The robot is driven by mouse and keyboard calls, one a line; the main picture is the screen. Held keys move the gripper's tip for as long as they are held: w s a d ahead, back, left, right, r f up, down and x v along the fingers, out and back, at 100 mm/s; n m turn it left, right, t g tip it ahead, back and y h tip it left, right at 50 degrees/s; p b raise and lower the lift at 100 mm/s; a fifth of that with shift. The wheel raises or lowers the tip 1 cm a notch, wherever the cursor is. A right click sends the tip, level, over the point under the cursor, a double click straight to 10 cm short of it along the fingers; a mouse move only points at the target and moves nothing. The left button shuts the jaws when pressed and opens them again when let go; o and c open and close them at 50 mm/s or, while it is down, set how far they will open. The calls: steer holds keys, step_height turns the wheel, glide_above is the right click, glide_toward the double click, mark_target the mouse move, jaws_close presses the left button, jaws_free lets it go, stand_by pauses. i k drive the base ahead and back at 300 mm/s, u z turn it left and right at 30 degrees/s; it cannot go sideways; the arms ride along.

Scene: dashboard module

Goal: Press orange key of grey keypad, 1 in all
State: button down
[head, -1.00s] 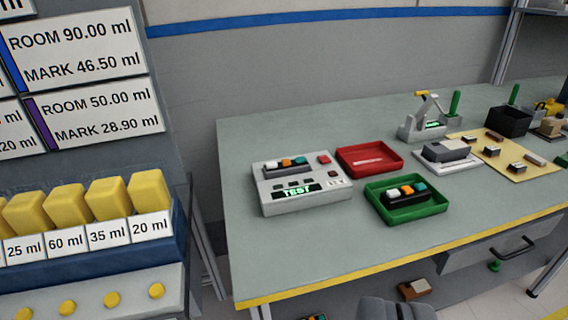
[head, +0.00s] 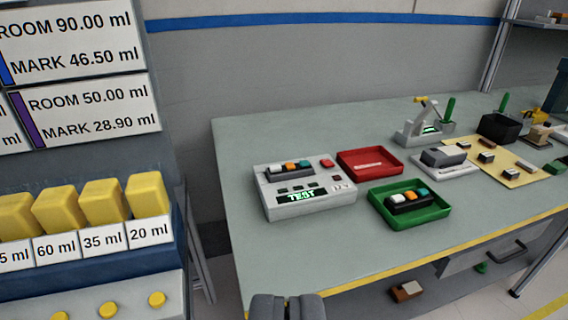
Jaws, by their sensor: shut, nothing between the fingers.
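A grey test box (head: 312,203) with a lit TEST display stands on the bench. A similar, darker keypad (head: 410,207) with the same key colours lies in the green tray (head: 385,215). My gripper (head: 288,299) is at the bottom edge of the picture, shut and empty. In the picture it is below the test box, apart from both keypads.
A red tray (head: 390,168) lies behind the green one. A grey clamp stand (head: 418,133), a block on a white base (head: 443,163) and a yellow mat (head: 510,170) are farther right. A dispenser with yellow blocks (head: 82,205) stands left. The bench front is clear.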

mark_target(290, 166)
steer(key=u, duration=0.05)
steer(key=i, duration=0.95)
steer(key=z, duration=0.1)
